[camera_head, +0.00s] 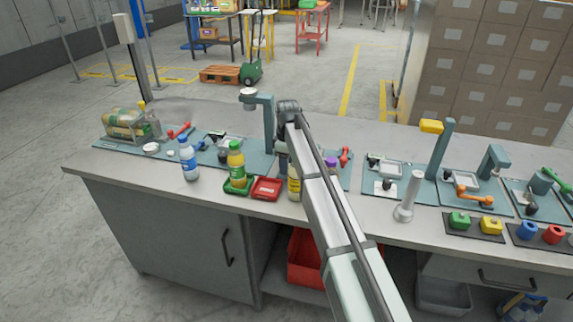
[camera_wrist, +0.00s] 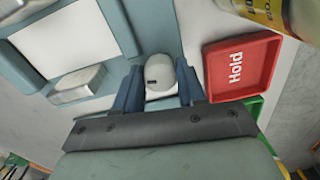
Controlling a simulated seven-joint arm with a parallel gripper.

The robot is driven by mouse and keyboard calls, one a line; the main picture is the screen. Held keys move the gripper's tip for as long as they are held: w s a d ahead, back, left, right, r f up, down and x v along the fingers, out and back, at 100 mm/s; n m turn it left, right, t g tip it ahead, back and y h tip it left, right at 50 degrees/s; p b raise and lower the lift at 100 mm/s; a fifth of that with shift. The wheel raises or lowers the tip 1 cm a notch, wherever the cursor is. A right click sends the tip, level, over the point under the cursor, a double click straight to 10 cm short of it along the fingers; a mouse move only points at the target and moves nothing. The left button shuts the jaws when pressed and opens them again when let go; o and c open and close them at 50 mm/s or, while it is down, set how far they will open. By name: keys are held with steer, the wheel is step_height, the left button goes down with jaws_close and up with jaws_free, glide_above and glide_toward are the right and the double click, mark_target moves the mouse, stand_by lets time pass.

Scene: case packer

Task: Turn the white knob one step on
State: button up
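The white knob (camera_wrist: 159,72), round with a small dark mark on its face, shows in the wrist view between the two blue fingers of my gripper (camera_wrist: 159,88). The fingers stand close on either side of it, with no clear gap at its sides, so my gripper looks shut on it. The knob's base is hidden by the fingers and the hand. In the head view my arm covers the knob and most of the gripper.
A red tray marked "Hold" (camera_wrist: 240,68) lies right of the knob, with a yellow-labelled bottle (camera_wrist: 287,12) beyond it. A teal fixture with a white panel (camera_wrist: 67,35) is at left.

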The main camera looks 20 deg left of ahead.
steer(key=o, duration=0.4)
step_height(320, 180, up, 14)
steer(key=shift+w, duration=0.2)
stand_by(0.5)
steer(key=shift+f, duration=0.1)
